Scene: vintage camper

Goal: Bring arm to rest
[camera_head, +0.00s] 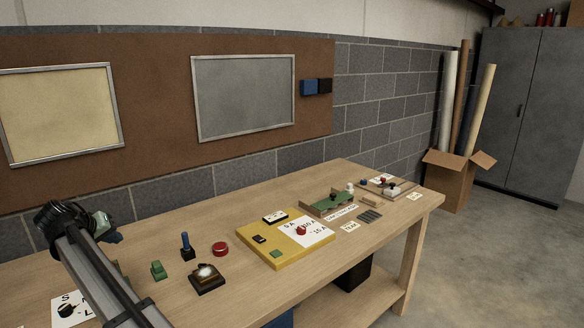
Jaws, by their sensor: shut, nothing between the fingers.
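My arm (106,272) reaches up from the bottom edge at the lower left, over the left part of the workbench (330,280). Its silver link ends in a dark, bulky joint above the bench. I cannot make out any gripper fingers there. The arm hides part of the bench and part of a white labelled card with a black knob (66,308). No object is seen held by the arm.
A green block (158,270), a blue-handled switch (187,246), a red button (220,249) and a lamp base (207,279) stand beside the arm. A yellow panel (262,251) and small parts lie farther right. Pinboard and block wall rise behind. Open floor is at right.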

